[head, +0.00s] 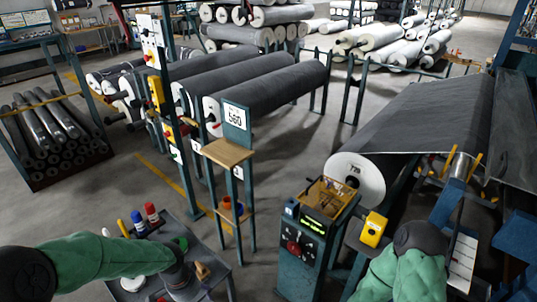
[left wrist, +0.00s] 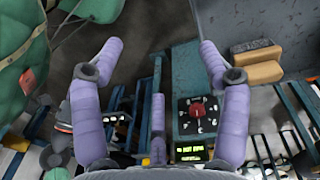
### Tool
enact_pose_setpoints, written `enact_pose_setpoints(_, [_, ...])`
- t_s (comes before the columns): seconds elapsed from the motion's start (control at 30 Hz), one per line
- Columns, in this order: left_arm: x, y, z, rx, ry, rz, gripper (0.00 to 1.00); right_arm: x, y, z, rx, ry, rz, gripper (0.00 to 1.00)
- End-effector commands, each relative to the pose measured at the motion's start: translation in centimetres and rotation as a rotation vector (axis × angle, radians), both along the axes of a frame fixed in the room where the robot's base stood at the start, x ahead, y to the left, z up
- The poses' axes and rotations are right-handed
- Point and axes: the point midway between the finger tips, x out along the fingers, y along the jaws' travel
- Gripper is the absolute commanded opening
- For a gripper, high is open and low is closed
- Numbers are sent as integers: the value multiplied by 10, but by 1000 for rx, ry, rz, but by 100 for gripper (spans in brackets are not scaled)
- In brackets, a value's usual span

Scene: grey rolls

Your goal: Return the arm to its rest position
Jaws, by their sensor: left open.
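My left arm (head: 110,258), in a green sleeve, comes in from the left edge of the head view. It reaches over the grey tool cart, and its dark wrist end hangs above the cart top. My right arm (head: 402,277), also green-sleeved with a dark joint, is at the lower right of the head view. I cannot make out a right gripper.
The grey cart (head: 222,252) holds bottles and small tools. A large grey roll (head: 425,120) is on a stand at right. More rolls (head: 268,95) lie on racks behind.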

Motion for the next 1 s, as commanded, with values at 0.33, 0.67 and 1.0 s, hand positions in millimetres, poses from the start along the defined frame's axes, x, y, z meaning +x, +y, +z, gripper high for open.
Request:
enact_pose_setpoints(0.33, [-18, -48, -62, -133, 40, 166, 76, 0, 0, 0, 0, 1, 0, 53])
enact_pose_setpoints(0.67, [-64, -103, -141, -248, 111, 505, 76, 0, 0, 0, 0, 1, 0, 53])
enact_pose_setpoints(1.0, [-108, -120, -187, -245, 146, 776, 76, 0, 0, 0, 0, 1, 0, 53])
